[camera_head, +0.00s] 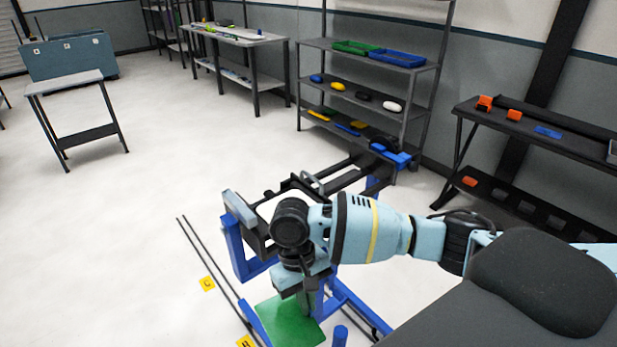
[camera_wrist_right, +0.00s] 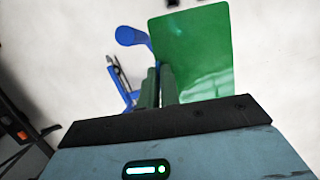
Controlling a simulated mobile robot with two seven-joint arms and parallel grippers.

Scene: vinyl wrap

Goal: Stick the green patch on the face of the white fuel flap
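The green patch (camera_head: 287,322) is a flat, glossy sheet hanging at the lower middle of the head view, under my right gripper (camera_head: 307,296). In the right wrist view the patch (camera_wrist_right: 197,48) stands out past the fingertips (camera_wrist_right: 160,78). The two fingers are close together at the edge of the patch and look shut on it. A white surface (camera_head: 268,207), which looks like the fuel flap, sits in a dark holder on a blue stand, behind my right wrist. My wrist hides much of it. My left gripper is not in view.
The blue stand (camera_head: 235,246) has rails reaching back toward a grey shelf rack (camera_head: 368,53) with trays and small coloured items. A dark bench (camera_head: 560,140) stands at the right. A worktable (camera_head: 240,39) is at the back.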

